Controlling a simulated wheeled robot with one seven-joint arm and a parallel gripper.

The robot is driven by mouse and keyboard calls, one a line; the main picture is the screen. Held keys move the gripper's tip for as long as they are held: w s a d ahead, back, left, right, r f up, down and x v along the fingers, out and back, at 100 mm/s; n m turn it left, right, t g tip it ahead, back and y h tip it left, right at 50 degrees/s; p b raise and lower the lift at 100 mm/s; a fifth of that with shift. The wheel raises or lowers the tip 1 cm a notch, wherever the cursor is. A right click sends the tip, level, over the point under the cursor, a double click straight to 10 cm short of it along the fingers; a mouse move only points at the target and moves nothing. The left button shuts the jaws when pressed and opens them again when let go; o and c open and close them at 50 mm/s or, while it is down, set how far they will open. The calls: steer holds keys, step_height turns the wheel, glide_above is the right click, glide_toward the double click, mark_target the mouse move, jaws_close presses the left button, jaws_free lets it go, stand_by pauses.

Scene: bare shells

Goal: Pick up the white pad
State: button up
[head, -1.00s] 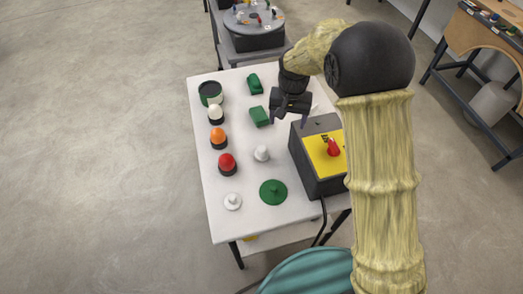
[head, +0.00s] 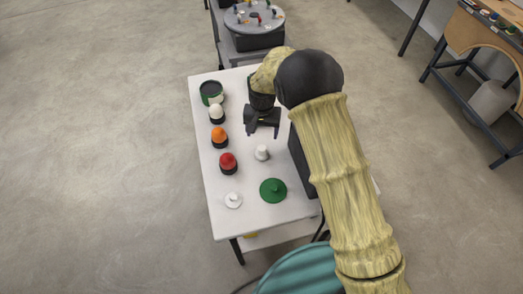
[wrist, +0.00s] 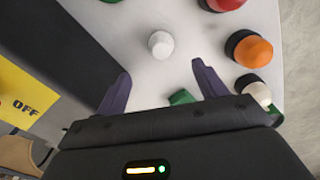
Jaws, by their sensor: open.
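A flat white disc with a small knob (head: 233,200), which looks like the white pad, lies at the table's near left. A narrower white knobbed piece (head: 262,153) stands mid-table; it also shows in the wrist view (wrist: 160,44), ahead of and between the fingers. My gripper (head: 263,133) is open and empty, above the table just behind this narrower piece. Its two fingers also show in the wrist view (wrist: 161,72), apart from the piece. The flat disc is out of the wrist view.
A green knobbed disc (head: 273,190) lies at the near right. Red (head: 228,161), orange (head: 218,136) and white (head: 217,112) domes line the left side. A green block (wrist: 182,97) lies by the fingers.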

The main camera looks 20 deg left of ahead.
mark_target(262, 148)
step_height(262, 148, down, 6)
steer(key=shift+f+p, duration=0.25)
steer(key=shift+p, duration=0.5)
steer(key=shift+w+a+f+p, duration=0.15)
steer(key=shift+f+p, duration=1.2)
steer(key=shift+f, duration=1.25)
steer(key=c, duration=1.1)
